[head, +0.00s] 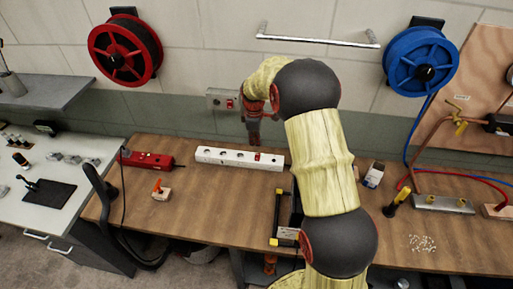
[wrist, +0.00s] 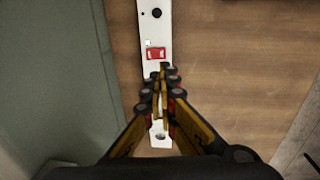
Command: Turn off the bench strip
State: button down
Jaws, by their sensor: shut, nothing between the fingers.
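A long white power strip (head: 225,157) lies on the wooden bench near the wall, with dark round sockets and a red rocker switch (head: 257,156) toward its right end. My gripper (head: 253,142) points down over the strip, right by the switch in the head view. In the wrist view, the closed fingertips (wrist: 162,70) are over the white strip (wrist: 152,28), just below the red switch (wrist: 155,54). The fingers hold nothing and hide part of the strip. I cannot tell whether they touch it, or which way the switch is set.
A red power box (head: 148,160) and an orange-handled tool (head: 160,190) sit to the left on the bench (head: 215,205).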

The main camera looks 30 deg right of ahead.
jog(key=shift+s+r, duration=0.2)
jog(key=shift+r, duration=1.55)
